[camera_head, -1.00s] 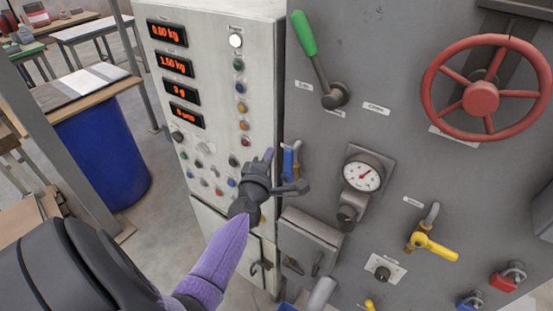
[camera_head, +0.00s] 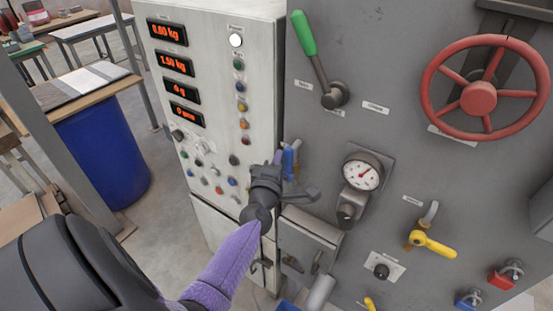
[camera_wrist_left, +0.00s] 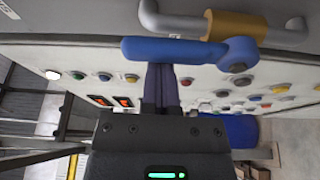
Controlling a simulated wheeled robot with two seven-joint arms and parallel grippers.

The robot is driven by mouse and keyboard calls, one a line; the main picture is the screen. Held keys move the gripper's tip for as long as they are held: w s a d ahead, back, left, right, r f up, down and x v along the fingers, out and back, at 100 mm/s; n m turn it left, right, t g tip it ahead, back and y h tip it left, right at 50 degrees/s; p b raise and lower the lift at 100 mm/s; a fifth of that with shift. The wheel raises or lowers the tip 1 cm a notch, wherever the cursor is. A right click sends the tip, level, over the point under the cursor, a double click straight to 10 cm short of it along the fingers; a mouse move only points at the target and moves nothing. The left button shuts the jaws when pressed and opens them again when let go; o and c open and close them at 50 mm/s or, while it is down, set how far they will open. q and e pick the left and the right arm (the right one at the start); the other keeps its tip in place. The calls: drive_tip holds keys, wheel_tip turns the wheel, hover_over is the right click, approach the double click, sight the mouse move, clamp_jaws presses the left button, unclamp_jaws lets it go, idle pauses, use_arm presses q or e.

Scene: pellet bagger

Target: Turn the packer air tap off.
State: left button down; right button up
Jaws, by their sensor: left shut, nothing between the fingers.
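A tap with a blue lever handle (camera_head: 288,161) is on the left edge of the grey machine front, partly hidden by my left gripper. In the left wrist view its blue handle (camera_wrist_left: 175,50) lies across the picture, with a brass body (camera_wrist_left: 235,26) on a grey pipe. My left gripper (camera_head: 277,158) is shut and empty beside the handle. In the left wrist view the closed fingers (camera_wrist_left: 162,70) reach up to the handle's lower edge; I cannot tell if they touch. My right gripper is not in view.
A white control cabinet (camera_head: 215,120) with buttons stands left of the tap. On the grey machine are a gauge (camera_head: 362,172), a yellow-handled tap (camera_head: 433,244), a green lever (camera_head: 304,32) and a red wheel (camera_head: 479,98). A grey box (camera_head: 308,240) juts out below.

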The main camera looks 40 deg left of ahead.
use_arm(q)
drive_tip(key=shift+d+m, duration=0.15)
drive_tip(key=shift+m, duration=0.15)
drive_tip(key=d+m+b, duration=0.1)
drive_tip(key=m, duration=0.1)
drive_tip(key=d+m+t+b, duration=0.1)
drive_tip(key=m, duration=0.1)
drive_tip(key=shift+w+d+f+t, duration=0.1)
drive_tip(key=shift+w+d+t, duration=0.05)
drive_tip(key=shift+t, duration=0.15)
drive_tip(key=d+f+m+t+h+b, duration=0.3)
drive_tip(key=d+f+m+h+b, duration=0.1)
drive_tip(key=m, duration=1.2)
drive_tip(key=shift+w+d+m+t+h+b, duration=0.3)
drive_tip(key=shift+d+h+b, duration=0.15)
drive_tip(key=shift+h+b, duration=0.5)
